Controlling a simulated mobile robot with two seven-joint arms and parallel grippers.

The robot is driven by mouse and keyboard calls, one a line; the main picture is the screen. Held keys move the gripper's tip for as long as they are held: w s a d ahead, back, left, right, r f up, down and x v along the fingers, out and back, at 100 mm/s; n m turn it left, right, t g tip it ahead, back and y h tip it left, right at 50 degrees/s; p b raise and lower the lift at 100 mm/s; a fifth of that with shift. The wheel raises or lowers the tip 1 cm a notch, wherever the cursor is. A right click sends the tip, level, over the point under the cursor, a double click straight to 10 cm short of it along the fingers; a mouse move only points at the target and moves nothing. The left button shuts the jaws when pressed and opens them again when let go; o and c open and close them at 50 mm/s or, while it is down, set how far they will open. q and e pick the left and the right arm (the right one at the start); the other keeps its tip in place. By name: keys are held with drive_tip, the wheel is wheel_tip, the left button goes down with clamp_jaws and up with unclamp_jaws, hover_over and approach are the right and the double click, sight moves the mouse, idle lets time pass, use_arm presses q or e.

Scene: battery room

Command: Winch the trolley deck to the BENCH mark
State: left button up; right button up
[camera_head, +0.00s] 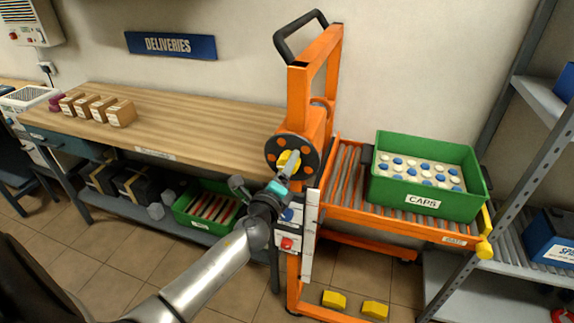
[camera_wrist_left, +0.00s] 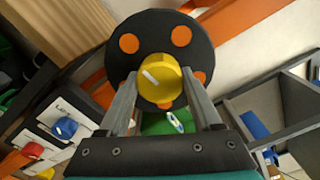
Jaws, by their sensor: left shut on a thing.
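The orange trolley (camera_head: 298,95) stands at the right end of the bench. Its winch wheel, a black disc with orange spots (camera_head: 308,153), faces me and has a yellow knob (camera_head: 284,158). My left gripper (camera_head: 287,166) is shut on this knob; the left wrist view shows a finger on each side of the knob (camera_wrist_left: 161,76). The orange roller deck (camera_head: 347,196) carries a green crate labelled CAPS (camera_head: 405,196), holding white and blue caps. A white strip (camera_head: 310,245) runs down the trolley post; its marks are too small to read. My right gripper is not in view.
The wooden bench (camera_head: 190,120) bears several small brown boxes (camera_head: 121,113) at its far left. Below it is a green crate (camera_head: 190,215). A control panel with blue and red knobs (camera_head: 288,228) sits below the wheel. A grey rack (camera_head: 530,150) stands close on the right.

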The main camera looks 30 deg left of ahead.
use_arm(q)
drive_tip(key=m+p, duration=0.1)
drive_tip(key=m, duration=0.3)
drive_tip(key=shift+m, duration=0.3)
drive_tip(key=m+p, duration=0.1)
drive_tip(key=m, duration=0.2)
drive_tip(key=shift+m, duration=0.4)
drive_tip(key=m+p, duration=0.1)
drive_tip(key=m, duration=0.3)
drive_tip(key=shift+p, duration=0.3)
drive_tip(key=shift+m+p, duration=0.7)
drive_tip(key=shift+m, duration=1.3)
drive_tip(key=o, duration=1.4)
